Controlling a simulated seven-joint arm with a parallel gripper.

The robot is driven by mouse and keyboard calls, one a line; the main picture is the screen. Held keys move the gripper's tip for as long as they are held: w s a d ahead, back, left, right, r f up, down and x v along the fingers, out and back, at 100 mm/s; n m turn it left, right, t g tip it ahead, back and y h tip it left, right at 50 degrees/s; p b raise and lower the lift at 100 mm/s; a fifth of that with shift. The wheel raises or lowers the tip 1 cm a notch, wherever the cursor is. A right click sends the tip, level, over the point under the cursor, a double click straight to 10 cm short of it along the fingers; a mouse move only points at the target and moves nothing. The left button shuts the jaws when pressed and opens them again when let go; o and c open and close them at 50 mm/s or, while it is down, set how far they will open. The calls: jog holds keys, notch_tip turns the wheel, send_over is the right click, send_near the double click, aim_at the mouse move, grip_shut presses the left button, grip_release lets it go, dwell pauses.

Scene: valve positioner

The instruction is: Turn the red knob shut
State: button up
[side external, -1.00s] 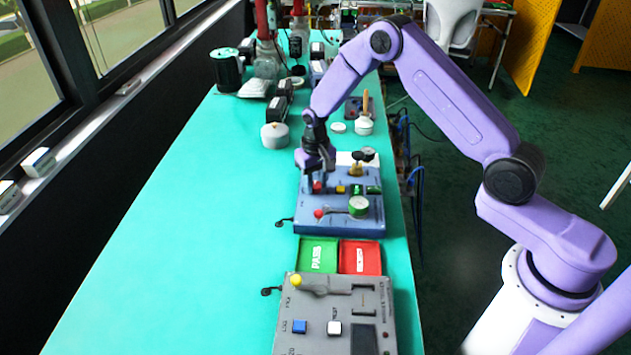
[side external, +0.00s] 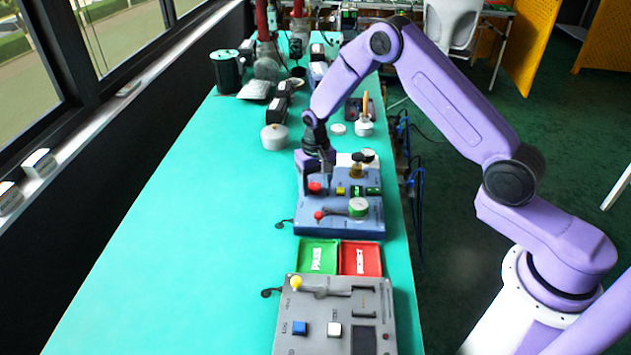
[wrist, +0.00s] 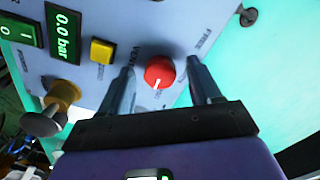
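The red knob (wrist: 160,72) sits on the blue-grey panel box (side external: 340,228). A white line on its face points toward the bottom of the wrist view. In the side view the red knob (side external: 315,188) shows below my gripper (side external: 317,182). My gripper (wrist: 160,70) is open in the wrist view, with one finger on each side of the knob. Gaps show between the fingers and the knob, and the fingers look apart from it. A green display (wrist: 63,32) on the panel reads 0.0 bar.
A yellow button (wrist: 102,50) and a brass-and-grey valve knob (wrist: 60,97) are close to the red knob. A red-tipped lever (side external: 319,215) and a round gauge (side external: 358,206) stand on the same box. Green (side external: 318,244) and red (side external: 361,270) trays lie in front.

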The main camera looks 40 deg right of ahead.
aim_at(315, 187)
jog(key=shift+r, duration=0.1)
notch_tip(315, 187, up, 17)
dwell(0.5)
jog(key=shift+s+a+r, duration=0.1)
jog(key=shift+r, duration=0.05)
jog(key=s+a+r+n, duration=0.2)
jog(key=s+a+n, duration=0.15)
jog(key=s, duration=0.55)
jog(key=s+a+r+n, duration=0.3)
jog(key=s+n, duration=0.1)
jog(key=s, duration=0.6)
jog(key=s+d+n, duration=0.3)
jog(key=s, duration=0.7)
jog(key=s+d+f+n, duration=0.1)
jog(key=s+d+n, duration=0.2)
jog(key=s, duration=0.6)
jog(key=shift+s+n, duration=0.35)
jog(key=shift+n, duration=0.4)
